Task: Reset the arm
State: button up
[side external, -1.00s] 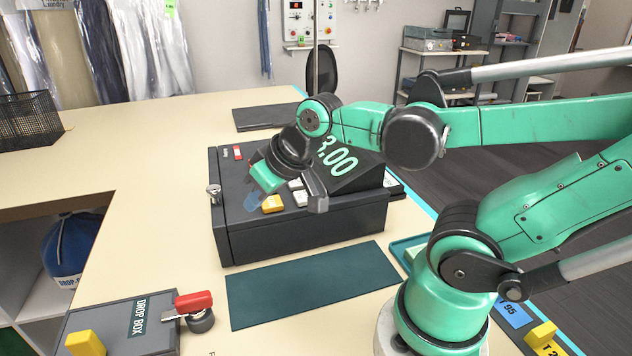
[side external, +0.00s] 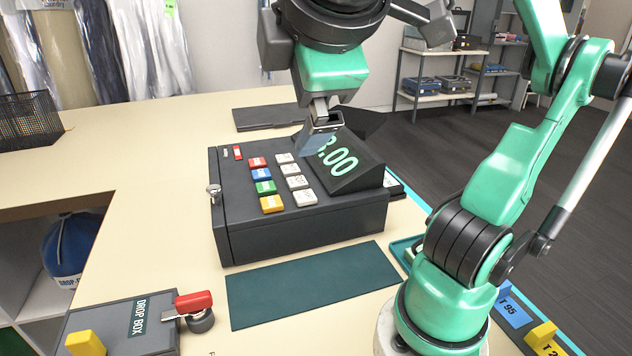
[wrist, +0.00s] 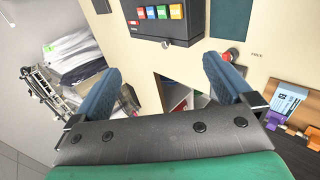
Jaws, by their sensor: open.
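My gripper (side external: 318,138) is up in the air over the cash register in the side external view. In the wrist view my gripper (wrist: 160,88) shows two blue-grey fingers spread wide apart with nothing between them. The dark cash register (side external: 290,233) stands on the cream counter (side external: 150,135). Its screen (side external: 345,165) shows green digits, partly hidden behind my gripper. Its coloured and white keys (side external: 265,190) are uncovered. The register also shows at the top of the wrist view (wrist: 190,22).
A drop box (side external: 120,325) with a red-handled key (side external: 193,301) is at the front left. A dark green mat (side external: 310,283) lies before the register. A wire basket (side external: 28,122) stands at the back left. Bagged garments (side external: 140,45) hang behind. A flat dark pad (side external: 265,116) lies behind the register.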

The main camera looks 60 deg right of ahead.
jog(key=x, duration=0.9)
jog(key=shift+f, duration=0.3)
jog(key=shift+r, duration=0.1)
jog(key=v, duration=0.9)
jog(key=w+d+f+m+y, duration=0.2)
jog(key=w+f+m+y, duration=0.1)
jog(key=f, duration=0.6)
jog(key=w+d+f+m+y, duration=0.3)
jog(key=w+f+m, duration=0.3)
jog(key=f, duration=0.3)
jog(key=shift+w+t+y, duration=0.3)
jog(key=shift+w, duration=0.1)
